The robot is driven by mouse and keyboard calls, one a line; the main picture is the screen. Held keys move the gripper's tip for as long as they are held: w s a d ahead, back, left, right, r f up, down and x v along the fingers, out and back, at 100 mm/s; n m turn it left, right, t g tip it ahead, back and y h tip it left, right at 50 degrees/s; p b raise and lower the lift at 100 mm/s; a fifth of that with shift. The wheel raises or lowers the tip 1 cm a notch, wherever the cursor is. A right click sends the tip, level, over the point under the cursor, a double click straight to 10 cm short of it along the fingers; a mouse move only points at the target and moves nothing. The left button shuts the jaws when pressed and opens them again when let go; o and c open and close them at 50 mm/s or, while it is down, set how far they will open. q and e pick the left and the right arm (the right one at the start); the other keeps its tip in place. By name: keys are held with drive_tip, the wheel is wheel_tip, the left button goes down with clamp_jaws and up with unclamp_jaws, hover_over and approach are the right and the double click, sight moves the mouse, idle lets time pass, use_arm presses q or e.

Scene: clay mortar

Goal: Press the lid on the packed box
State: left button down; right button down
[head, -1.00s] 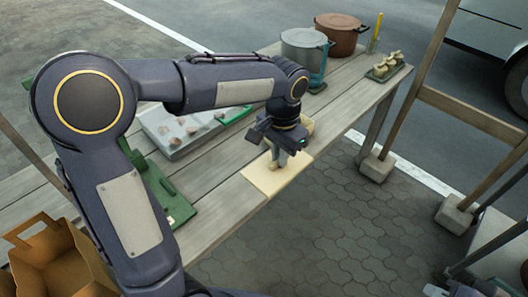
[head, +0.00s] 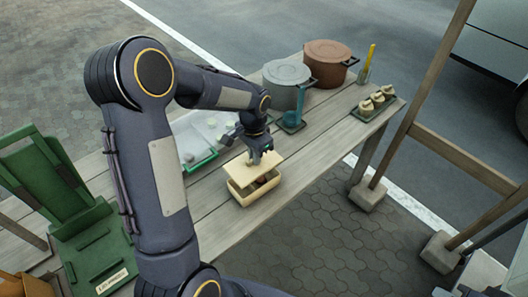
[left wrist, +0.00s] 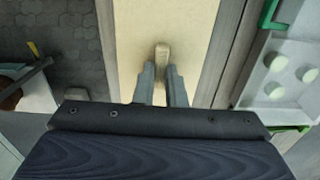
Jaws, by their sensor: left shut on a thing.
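The pale cream lid (head: 240,171) hangs just above the open pale box (head: 242,194) near the table's front edge. A gap shows between them, with dark brown contents (head: 265,179) visible inside. The lid looks tilted to the box in the head view. My left gripper (head: 254,158) is shut on the lid's small knob. In the left wrist view the knob (left wrist: 162,52) sits between the two fingers, and the lid (left wrist: 143,30) fills the middle, hiding the box. My right gripper is not in view.
A grey tray (head: 182,150) with pale round items lies behind the box. A grey pot (head: 283,84), a brown pot (head: 328,63), a teal holder (head: 291,121) and a green tray of buns (head: 360,112) stand right. A green stand (head: 45,180) is at left. Bare planks (head: 325,138) lie right of the box.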

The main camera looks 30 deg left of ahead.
use_arm(q)
drive_tip(key=shift+s+f+b, duration=0.1)
drive_tip(key=shift+f+b, duration=0.5)
drive_tip(key=shift+f, duration=0.2)
drive_tip(key=shift+f+b, duration=1.45)
drive_tip(key=shift+f, duration=0.55)
drive_tip(key=shift+f+b, duration=0.5)
drive_tip(key=shift+f, duration=0.05)
idle(0.3)
drive_tip(key=c, duration=1.4)
unclamp_jaws()
drive_tip(key=shift+o, duration=0.4)
drive_tip(key=o, duration=0.4)
drive_tip(key=shift+r, duration=0.15)
